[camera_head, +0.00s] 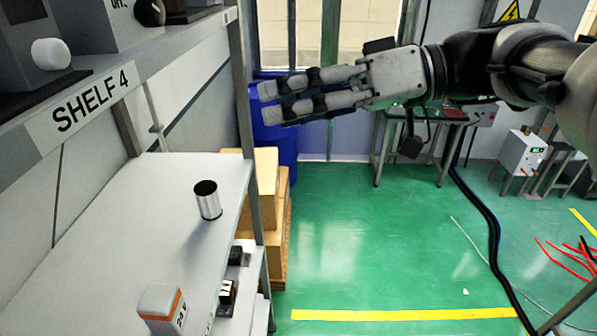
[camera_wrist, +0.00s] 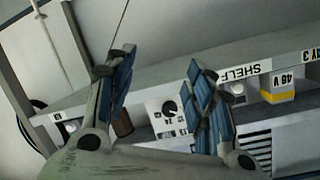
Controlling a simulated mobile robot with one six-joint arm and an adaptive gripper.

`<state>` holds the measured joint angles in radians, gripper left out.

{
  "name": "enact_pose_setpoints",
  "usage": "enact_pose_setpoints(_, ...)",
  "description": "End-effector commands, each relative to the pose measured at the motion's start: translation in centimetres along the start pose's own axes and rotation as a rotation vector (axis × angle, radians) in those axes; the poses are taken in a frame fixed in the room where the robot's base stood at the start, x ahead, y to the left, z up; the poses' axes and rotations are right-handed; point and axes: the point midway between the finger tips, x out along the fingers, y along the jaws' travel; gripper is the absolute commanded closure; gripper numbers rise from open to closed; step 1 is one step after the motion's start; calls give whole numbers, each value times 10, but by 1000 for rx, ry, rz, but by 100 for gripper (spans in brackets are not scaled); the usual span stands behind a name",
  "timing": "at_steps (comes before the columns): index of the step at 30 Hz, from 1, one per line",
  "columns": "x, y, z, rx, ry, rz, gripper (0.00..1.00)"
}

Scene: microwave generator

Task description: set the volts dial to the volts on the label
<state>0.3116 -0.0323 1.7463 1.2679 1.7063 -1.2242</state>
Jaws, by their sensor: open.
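A white panel (camera_wrist: 160,118) with a black dial (camera_wrist: 170,108) and small printed numbers shows between my fingers in the wrist view. I cannot read its setting. In the head view a black knob (camera_head: 150,12) sits on a grey box at the top left, marked "OFF"; the box is cut off by the frame. My gripper (camera_head: 268,101) is open and empty, in the air right of the shelf, pointing left. Its fingers also show in the wrist view (camera_wrist: 160,68). They touch nothing. A "48 V" block (camera_wrist: 280,88) and a "24 V" block (camera_head: 162,308) carry volts labels.
The upper shelf edge reads "SHELF 4" (camera_head: 88,105); a dark unit with a white knob (camera_head: 50,53) stands on it. A silver cylinder (camera_head: 208,200) stands on the lower shelf. A blue barrel (camera_head: 275,140) and cardboard boxes stand behind. The green floor is mostly clear.

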Motion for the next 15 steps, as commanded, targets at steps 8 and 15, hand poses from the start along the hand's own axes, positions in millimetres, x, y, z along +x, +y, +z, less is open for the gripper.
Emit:
enact_pose_setpoints(8, 19, 10, 55, 125, -100, 89, 51)
enact_pose_setpoints(15, 30, 19, 101, 223, -177, 176, 51)
